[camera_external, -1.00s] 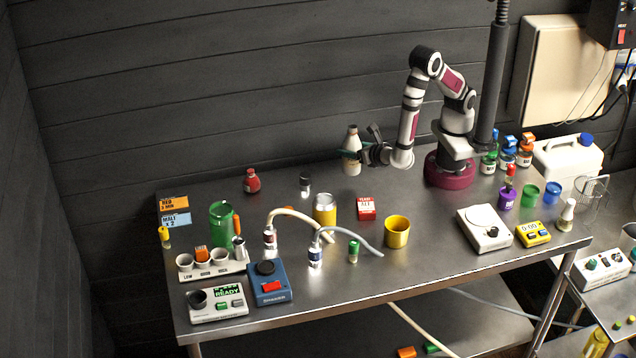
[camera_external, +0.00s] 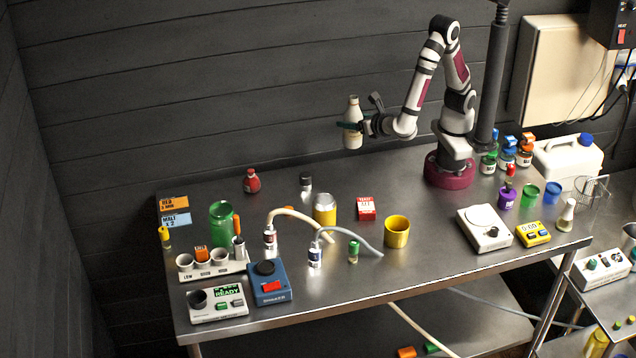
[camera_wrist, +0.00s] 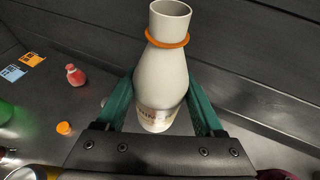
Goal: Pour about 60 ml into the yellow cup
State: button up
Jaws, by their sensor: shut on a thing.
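A white bottle (camera_external: 353,126) is held upright above the back of the steel table. It also shows in the wrist view (camera_wrist: 162,80), with an open mouth and an orange ring round its neck. My gripper (camera_external: 350,126) is shut on the bottle, with its green fingers on either side of the body; it shows in the wrist view too (camera_wrist: 160,105). The yellow cup (camera_external: 397,233) stands on the table near the front edge, in front of and to the right of the bottle. What is inside the cup cannot be made out.
Near the cup are a red-and-white box (camera_external: 366,208), a yellow can (camera_external: 325,210), a green-capped vial (camera_external: 353,252) and two curved hoses (camera_external: 345,236). A white scale (camera_external: 484,229) and yellow timer (camera_external: 533,234) stand at right. The table behind the cup is fairly clear.

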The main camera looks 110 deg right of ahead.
jog(key=w+a+r, duration=0.3)
jog(key=w+a, duration=0.4)
jog(key=a, duration=0.1)
jog(key=w+a, duration=0.2)
jog(key=a, duration=1.6)
jog(key=s+a+f, duration=0.3)
jog(key=s+a, duration=0.2)
jog(key=a, duration=0.3)
notch_tip(320, 180, down, 12)
jog(key=shift+f, duration=0.2)
